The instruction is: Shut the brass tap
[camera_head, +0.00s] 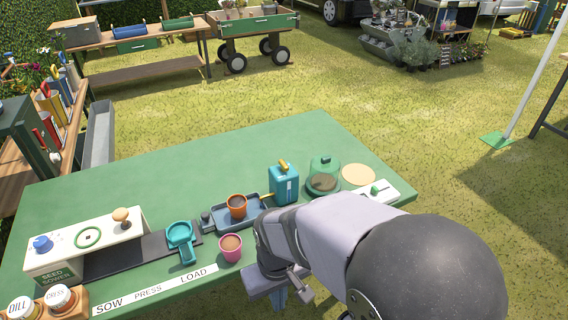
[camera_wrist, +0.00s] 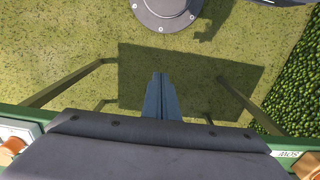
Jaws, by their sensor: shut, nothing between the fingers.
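A small yellow, brass-coloured tap (camera_head: 267,195) sticks out from the left side of a blue water can (camera_head: 285,186) on the green table. It is too small to tell whether its handle is turned open or shut. An orange pot (camera_head: 238,210) with brown fill stands left of it on a blue-grey tray (camera_head: 222,219). My gripper (camera_wrist: 160,76) is shut and empty in the wrist view, over grass off the table's edge. In the head view my arm covers the table's near right part, and my gripper is mostly hidden, well apart from the tap.
A pink pot (camera_head: 230,248) stands in front of the tray. A teal scoop-like holder (camera_head: 181,240) and a white seed sower (camera_head: 85,243) are further left. A glass dome (camera_head: 323,172) stands right of the can. The table's back left (camera_head: 130,178) is clear.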

